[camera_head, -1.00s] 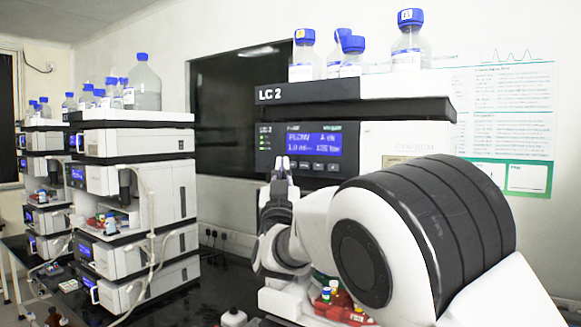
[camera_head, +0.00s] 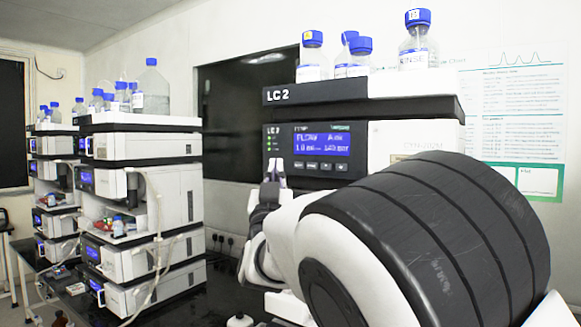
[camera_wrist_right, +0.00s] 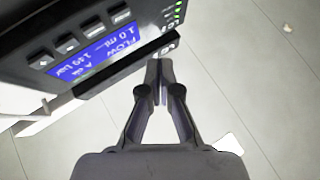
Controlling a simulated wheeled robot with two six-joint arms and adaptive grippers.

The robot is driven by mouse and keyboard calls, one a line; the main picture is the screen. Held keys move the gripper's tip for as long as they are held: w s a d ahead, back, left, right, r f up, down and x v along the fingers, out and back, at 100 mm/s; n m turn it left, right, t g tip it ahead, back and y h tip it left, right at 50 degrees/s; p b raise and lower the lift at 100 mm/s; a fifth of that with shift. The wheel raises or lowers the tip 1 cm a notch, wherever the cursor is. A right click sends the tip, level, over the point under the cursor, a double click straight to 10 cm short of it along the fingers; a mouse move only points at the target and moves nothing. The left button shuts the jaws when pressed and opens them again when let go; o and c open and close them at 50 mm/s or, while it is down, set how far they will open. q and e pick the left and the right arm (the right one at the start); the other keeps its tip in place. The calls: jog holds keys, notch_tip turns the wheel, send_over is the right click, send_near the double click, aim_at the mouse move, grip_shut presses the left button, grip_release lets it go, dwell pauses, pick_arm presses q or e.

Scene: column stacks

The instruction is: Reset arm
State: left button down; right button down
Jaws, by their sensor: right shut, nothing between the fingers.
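My right gripper (camera_head: 272,172) is in front of the LC 2 stack (camera_head: 390,150), near the left edge of its blue display (camera_head: 322,145). In the right wrist view its two fingers (camera_wrist_right: 159,75) are together and empty, close to the edge of the panel with the display (camera_wrist_right: 97,50). I cannot tell whether the fingertips touch the panel. My right arm's large white and black links cover the lower right of the head view and hide the lower part of this stack. My left gripper does not show.
Several blue-capped bottles (camera_head: 417,45) stand on top of the LC 2 stack. More stacks (camera_head: 145,150) with bottles and tubing stand at left on the dark bench (camera_head: 185,300). A dark window panel (camera_head: 240,115) and a poster (camera_head: 515,120) are on the back wall.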

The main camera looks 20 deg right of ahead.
jog(key=w+d+f+n+g+y+b, duration=0.1)
jog(key=w+d+f+n+g+y, duration=0.15)
jog(key=f, duration=1.25)
jog(key=w+d+f+n+g+y, duration=0.1)
jog(key=d+f+g+y, duration=0.15)
jog(key=f, duration=1.25)
jog(key=s+d+f+g+y, duration=0.1)
jog(key=s+f+g, duration=0.2)
jog(key=f, duration=0.7)
jog(key=s+d+f+g, duration=0.1)
jog(key=s+f+g, duration=0.25)
jog(key=f, duration=0.65)
jog(key=s+d+f+g+y+b, duration=0.1)
jog(key=s+f+g, duration=0.4)
jog(key=s+f, duration=1.15)
jog(key=s+f+g+y, duration=0.1)
jog(key=s+f+g, duration=0.2)
jog(key=s, duration=0.8)
jog(key=s+f+g+y, duration=0.1)
jog(key=s+f+g, duration=0.3)
jog(key=s+f, duration=0.3)
jog(key=s, duration=0.5)
jog(key=shift+s+a+b, duration=0.15)
jog(key=shift+a+b, duration=0.2)
jog(key=shift+b, duration=0.05)
jog(key=shift+f, duration=0.1)
